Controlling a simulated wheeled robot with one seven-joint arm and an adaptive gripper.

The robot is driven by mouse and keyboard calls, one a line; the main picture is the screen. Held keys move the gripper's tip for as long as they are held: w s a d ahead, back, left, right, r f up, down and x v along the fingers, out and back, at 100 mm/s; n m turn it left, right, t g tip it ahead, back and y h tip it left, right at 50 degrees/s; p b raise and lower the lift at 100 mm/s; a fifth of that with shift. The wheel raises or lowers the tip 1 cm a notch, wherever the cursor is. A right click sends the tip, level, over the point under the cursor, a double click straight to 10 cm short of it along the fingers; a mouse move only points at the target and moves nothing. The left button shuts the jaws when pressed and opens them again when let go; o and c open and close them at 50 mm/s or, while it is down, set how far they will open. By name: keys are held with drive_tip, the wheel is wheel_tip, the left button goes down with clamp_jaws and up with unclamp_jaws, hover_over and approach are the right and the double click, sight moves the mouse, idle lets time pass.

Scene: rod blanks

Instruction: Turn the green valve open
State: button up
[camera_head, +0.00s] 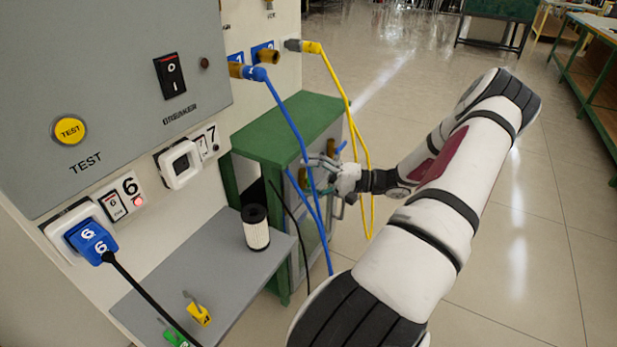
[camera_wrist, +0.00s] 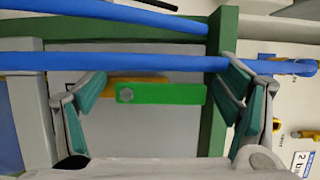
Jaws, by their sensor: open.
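The green valve shows in the wrist view as a flat green lever (camera_wrist: 175,94) with a round grey bolt at its left end. A yellow-orange bar lies partly behind it. My gripper (camera_wrist: 165,84) is open, with one teal-padded finger on each side of the lever. I see no clear contact between the fingers and the lever. In the head view my gripper (camera_head: 322,170) is at the front of a green-framed cabinet (camera_head: 287,128), near the blue hose.
A blue hose (camera_head: 288,115) and a yellow hose (camera_head: 346,95) hang from the wall ports close to my gripper. In the wrist view, blue hoses (camera_wrist: 120,62) cross above the lever. A grey shelf (camera_head: 170,285) holds a white filter cartridge (camera_head: 257,234). Open floor lies right.

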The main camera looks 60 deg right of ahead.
drive_tip(key=v, duration=1.2)
idle(0.3)
